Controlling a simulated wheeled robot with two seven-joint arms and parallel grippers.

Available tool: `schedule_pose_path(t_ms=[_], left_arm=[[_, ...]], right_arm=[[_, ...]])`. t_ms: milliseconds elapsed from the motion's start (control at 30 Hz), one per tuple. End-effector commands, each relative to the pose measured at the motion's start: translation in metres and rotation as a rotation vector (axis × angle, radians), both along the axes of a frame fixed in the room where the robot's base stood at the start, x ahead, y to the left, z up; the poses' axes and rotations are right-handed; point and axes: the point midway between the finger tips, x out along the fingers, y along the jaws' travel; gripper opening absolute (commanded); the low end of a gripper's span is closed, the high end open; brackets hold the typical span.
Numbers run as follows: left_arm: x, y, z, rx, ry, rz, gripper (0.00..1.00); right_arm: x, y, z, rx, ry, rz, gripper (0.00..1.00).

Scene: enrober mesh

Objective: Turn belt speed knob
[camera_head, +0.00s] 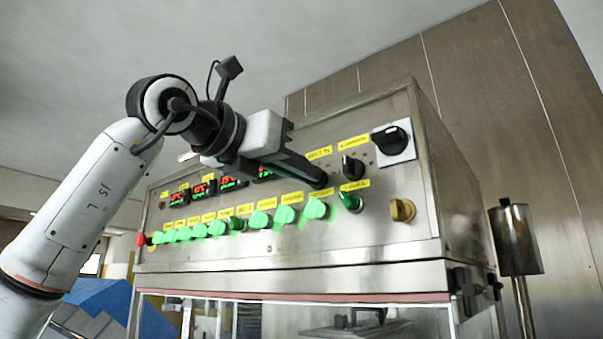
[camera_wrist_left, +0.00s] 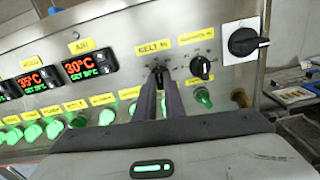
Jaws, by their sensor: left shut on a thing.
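The belt speed knob is a dark knob under the yellow "BELT %" label (camera_head: 319,153) on the steel control panel (camera_head: 250,248). My left gripper (camera_head: 318,180) reaches in from the left and its fingers are shut on the belt knob (camera_wrist_left: 158,70), which they mostly hide. In the left wrist view the two dark fingers (camera_wrist_left: 159,92) run up to the knob, just below the label. The knob's pointer direction cannot be told. My right gripper is not in view.
A second black knob (camera_head: 352,166) sits close to the right of the fingers. A large black rotary switch (camera_head: 391,139) is farther right, a brass-coloured knob (camera_head: 402,210) below it. Green buttons (camera_head: 285,214) line the panel beneath, and red displays (camera_wrist_left: 88,66) sit left.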

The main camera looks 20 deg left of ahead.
Motion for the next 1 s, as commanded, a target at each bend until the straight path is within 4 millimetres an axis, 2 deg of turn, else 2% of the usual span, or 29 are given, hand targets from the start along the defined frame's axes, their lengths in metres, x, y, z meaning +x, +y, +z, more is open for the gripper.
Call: schedule_pose_path(t_ms=[300,767,800,867,1000], left_arm=[[0.0000,-0.0007,-0.0013,-0.080,0.032,-0.001,0.00],[0.0001,-0.0007,-0.0013,-0.088,0.036,-0.001,0.00],[0.0001,-0.0007,-0.0013,-0.088,0.036,-0.001,0.16],[0.0001,-0.0006,-0.0011,-0.088,0.035,-0.001,0.26],[0.0000,-0.0005,-0.0007,-0.088,0.034,-0.001,0.28]], right_arm=[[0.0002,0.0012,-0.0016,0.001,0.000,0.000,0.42],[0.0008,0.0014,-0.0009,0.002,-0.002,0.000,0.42],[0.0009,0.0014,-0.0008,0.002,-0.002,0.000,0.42],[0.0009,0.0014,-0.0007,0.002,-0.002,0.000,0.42],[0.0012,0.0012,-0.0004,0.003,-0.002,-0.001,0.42]])
